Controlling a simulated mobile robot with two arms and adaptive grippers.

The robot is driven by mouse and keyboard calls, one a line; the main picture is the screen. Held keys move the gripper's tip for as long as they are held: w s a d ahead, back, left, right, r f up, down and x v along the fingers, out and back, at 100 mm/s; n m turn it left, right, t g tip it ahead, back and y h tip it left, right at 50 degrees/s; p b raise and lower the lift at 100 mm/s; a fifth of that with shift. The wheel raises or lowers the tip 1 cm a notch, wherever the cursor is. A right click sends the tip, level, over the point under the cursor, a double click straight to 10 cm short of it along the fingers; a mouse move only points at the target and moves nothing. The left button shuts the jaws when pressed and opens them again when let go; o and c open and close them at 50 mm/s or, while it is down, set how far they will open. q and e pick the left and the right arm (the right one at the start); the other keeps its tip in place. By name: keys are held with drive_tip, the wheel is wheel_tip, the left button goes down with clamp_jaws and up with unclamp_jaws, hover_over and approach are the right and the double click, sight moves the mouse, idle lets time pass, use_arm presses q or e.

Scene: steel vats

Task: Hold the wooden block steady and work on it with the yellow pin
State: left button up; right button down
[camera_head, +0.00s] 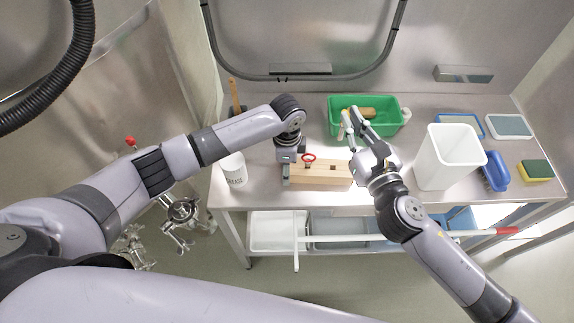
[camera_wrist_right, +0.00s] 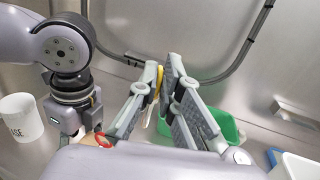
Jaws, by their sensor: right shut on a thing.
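The wooden block (camera_head: 322,173) lies on the steel table near its front edge, with a red ring (camera_head: 309,158) on its top. The red ring also shows in the right wrist view (camera_wrist_right: 103,139). My left gripper (camera_head: 286,171) points down at the block's left end; the view from above hides whether its fingers grip. My right gripper (camera_head: 349,118) is raised behind and right of the block, in front of the green bin. In the right wrist view its fingers (camera_wrist_right: 167,72) are shut on the yellow pin (camera_wrist_right: 159,82), which is mostly hidden between the fingertips.
The green bin (camera_head: 335,128) with items inside stands at the back. A white bin (camera_head: 440,170), a blue brush (camera_head: 495,172) and a sponge (camera_head: 537,170) are on the right. A white mug (camera_head: 233,172) stands left of my left gripper.

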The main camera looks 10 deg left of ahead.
use_arm(q)
drive_tip(key=c, duration=0.9)
drive_tip(key=shift+c, duration=0.2)
use_arm(e)
drive_tip(key=shift+w+d+f+n+g+y, duration=0.1)
drive_tip(key=shift+f+n+g+y, duration=0.5)
drive_tip(key=shift+f, duration=0.8)
drive_tip(key=shift+d+f+n+g+y, duration=0.1)
drive_tip(key=shift+f+n+g+y, duration=0.45)
drive_tip(key=shift+f, duration=0.8)
drive_tip(key=shift+y, duration=0.25)
